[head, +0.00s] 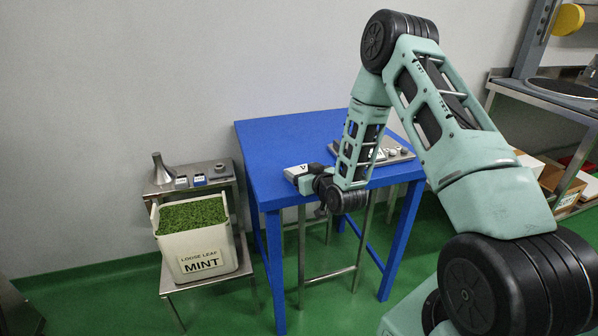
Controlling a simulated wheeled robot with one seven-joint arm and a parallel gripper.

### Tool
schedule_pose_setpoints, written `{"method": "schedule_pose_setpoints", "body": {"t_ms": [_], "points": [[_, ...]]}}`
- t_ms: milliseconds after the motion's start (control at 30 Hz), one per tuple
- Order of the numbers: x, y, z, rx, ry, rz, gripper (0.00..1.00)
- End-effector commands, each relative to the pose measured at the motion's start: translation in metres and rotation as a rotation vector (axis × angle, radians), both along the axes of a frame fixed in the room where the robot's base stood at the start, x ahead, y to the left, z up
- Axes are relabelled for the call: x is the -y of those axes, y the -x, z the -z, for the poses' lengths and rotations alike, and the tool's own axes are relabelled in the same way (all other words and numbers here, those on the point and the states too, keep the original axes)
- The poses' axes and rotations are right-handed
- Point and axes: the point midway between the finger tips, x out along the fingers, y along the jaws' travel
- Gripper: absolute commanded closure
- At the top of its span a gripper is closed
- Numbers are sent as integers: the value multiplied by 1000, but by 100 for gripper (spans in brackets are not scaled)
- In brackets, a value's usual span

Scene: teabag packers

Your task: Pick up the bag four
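A blue table (265,140) stands in the middle of the head view. A small pale, flat item (296,172) with a dark mark lies at its front left edge; I cannot read the mark or tell whether this is bag four. My gripper (306,184) is at that edge, low and right beside the pale item. It is small and dark here, and whether its fingers are open, shut or touching the item cannot be told. A metal plate or tray (402,153) with small pale and grey pieces sits further right on the table, partly hidden behind my arm.
A white bin labelled loose leaf mint (203,266), full of green leaf, stands on a low metal stand at left. A metal unit with a funnel (160,170) is behind it. Shelving with boxes (552,178) is at right. The table's back left is clear.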

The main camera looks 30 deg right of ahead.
Motion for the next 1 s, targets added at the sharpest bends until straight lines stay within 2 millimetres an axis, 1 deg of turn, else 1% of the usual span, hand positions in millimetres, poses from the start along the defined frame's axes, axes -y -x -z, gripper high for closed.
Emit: {"method": "schedule_pose_setpoints", "body": {"t_ms": [100,433,567,667,767,1000], "points": [[0,0,0,0,0,0,50],[0,0,0,0,0,0,51],[0,0,-4,1,0,0,51],[0,0,-13,3,1,0,51],[0,0,-27,4,1,0,51],[0,0,-72,6,2,0,51]]}}
